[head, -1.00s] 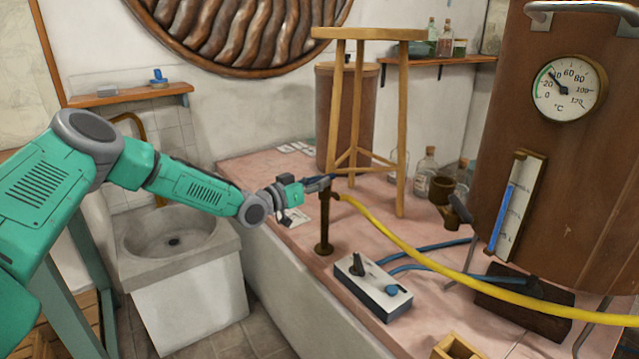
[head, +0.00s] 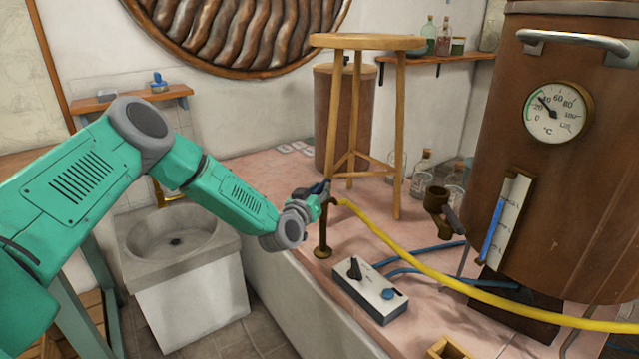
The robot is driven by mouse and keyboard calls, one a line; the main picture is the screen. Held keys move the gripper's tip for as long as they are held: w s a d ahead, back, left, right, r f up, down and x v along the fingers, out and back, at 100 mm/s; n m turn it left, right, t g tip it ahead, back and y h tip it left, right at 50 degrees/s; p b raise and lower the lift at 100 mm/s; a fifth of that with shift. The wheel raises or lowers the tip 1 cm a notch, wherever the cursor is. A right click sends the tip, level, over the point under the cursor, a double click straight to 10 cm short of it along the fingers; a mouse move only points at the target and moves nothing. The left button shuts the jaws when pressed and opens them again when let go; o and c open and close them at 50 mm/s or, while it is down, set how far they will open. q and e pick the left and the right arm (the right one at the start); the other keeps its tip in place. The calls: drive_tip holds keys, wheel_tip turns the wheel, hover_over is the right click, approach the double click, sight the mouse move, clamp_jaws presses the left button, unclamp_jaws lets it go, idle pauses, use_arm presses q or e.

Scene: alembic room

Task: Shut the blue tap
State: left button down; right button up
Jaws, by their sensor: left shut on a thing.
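A slim brass standpipe tap (head: 323,232) rises from the pink worktop, with the yellow hose (head: 385,238) joined near its top. My left gripper (head: 320,188) is at the top of this tap and is shut on its dark blue handle. The fingers and wrist hide most of the handle, so its exact angle is hard to tell. My right gripper is not in view.
A control box (head: 370,290) with a black switch and blue knob stands just right of the tap. A wooden stool (head: 368,42) stands behind it. A copper boiler (head: 560,190) with a brass spout (head: 437,198) is at right. A stone sink (head: 180,240) is at left.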

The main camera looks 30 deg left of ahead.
use_arm(q)
drive_tip(key=n+y, duration=0.1)
drive_tip(key=y, duration=0.1)
drive_tip(key=shift+d+n+g+y, duration=0.3)
drive_tip(key=shift+n, duration=0.1)
drive_tip(key=shift+w+d+n+g+y+b, duration=0.2)
drive_tip(key=shift+n+g+y+b, duration=0.75)
drive_tip(key=shift+n+g+y, duration=0.9)
drive_tip(key=shift+w+d+n+g+y+b, duration=0.2)
drive_tip(key=shift+n+g+y+b, duration=0.8)
drive_tip(key=shift+n+g+y, duration=0.8)
drive_tip(key=shift+w+d+n+g+y+b, duration=0.2)
drive_tip(key=shift+n+g+y+b, duration=0.75)
drive_tip(key=shift+n+g+y, duration=0.85)
drive_tip(key=shift+m+t+y, duration=0.25)
drive_tip(key=shift+r, duration=0.1)
drive_tip(key=c, duration=1.5)
unclamp_jaws()
drive_tip(key=shift+w, duration=0.1)
drive_tip(key=shift+o, duration=0.2)
